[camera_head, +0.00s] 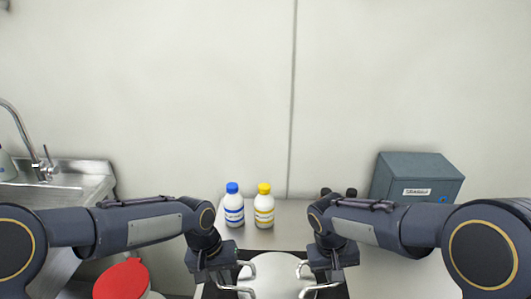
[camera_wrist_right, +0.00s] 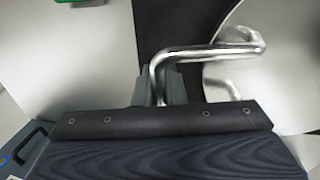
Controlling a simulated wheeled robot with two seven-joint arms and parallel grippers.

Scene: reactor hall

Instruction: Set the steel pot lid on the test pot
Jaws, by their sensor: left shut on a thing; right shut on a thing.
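A smooth round steel piece with a bent-bar handle on each side, seemingly the steel pot lid (camera_head: 274,277), lies between my grippers at the bottom centre of the head view. My left gripper (camera_head: 229,274) is shut on its left handle. My right gripper (camera_head: 320,274) is shut on its right handle. The right wrist view shows the bent handle (camera_wrist_right: 235,48) at my right finger and part of the lid (camera_wrist_right: 270,85) beyond it. I cannot make out the test pot separately. The lid's near edge is cut off, so its height is unclear.
A dark surface (camera_head: 254,256) lies under the lid. Behind it stand a blue-capped bottle (camera_head: 233,208) and a yellow-capped bottle (camera_head: 264,209). A grey box (camera_head: 415,180) is at the back right. A sink (camera_head: 66,181) and a red-lidded container (camera_head: 121,281) are at left.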

